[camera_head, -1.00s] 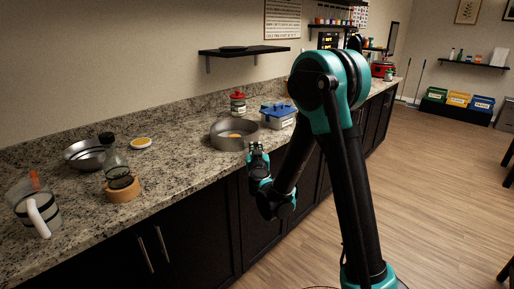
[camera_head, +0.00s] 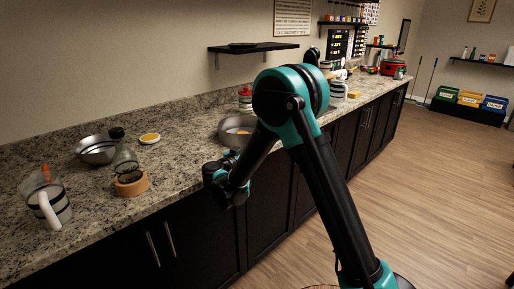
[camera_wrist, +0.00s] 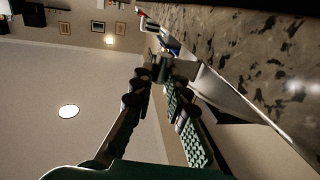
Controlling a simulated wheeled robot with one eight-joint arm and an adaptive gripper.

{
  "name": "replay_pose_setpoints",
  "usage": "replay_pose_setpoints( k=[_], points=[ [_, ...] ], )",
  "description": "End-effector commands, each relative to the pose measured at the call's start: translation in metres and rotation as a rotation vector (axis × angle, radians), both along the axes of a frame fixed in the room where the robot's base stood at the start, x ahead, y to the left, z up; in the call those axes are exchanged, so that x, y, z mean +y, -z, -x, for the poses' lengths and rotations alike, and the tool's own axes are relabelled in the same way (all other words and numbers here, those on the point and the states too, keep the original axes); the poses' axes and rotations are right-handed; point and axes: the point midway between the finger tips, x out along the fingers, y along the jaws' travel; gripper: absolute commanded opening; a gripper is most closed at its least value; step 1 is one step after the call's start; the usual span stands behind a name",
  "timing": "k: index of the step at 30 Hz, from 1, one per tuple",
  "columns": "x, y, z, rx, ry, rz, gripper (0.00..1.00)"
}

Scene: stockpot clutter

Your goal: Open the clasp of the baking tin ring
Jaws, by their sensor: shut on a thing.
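The baking tin ring (camera_head: 226,131) is a round grey metal ring on the counter, partly hidden behind my arm, with something orange-yellow inside it. My gripper (camera_head: 231,157) is low at the near side of the ring, at the counter's front edge. In the wrist view its two green-padded fingers (camera_wrist: 160,78) close on a small dark grey part between the tips, which appears to be the clasp (camera_wrist: 164,66). The clasp is dark and mostly covered by the fingers, so I cannot tell how far its lever is turned.
Left on the granite counter (camera_head: 180,165) stand a white-handled jug (camera_head: 48,208), a metal bowl (camera_head: 95,150), a glass bottle (camera_head: 125,160) on a wooden ring (camera_head: 131,184) and a yellow-topped lid (camera_head: 149,138). A red-lidded jar (camera_head: 245,97) is behind the tin.

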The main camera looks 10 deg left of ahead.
Motion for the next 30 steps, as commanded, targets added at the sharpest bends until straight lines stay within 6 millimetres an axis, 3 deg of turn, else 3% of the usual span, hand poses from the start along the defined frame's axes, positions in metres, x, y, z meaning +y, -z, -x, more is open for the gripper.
replay_pose_setpoints(
  k=[14, 15, 19, 30],
  points=[
    [0.0006, 0.0000, 0.0000, 0.000, 0.010, 0.000, 0.00],
    [0.0005, 0.0000, 0.0001, 0.000, 0.010, 0.000, 0.19],
    [0.0005, 0.0000, 0.0001, 0.000, 0.010, 0.000, 0.36],
    [0.0029, 0.0000, 0.0040, 0.000, 0.009, 0.000, 0.36]
  ],
)
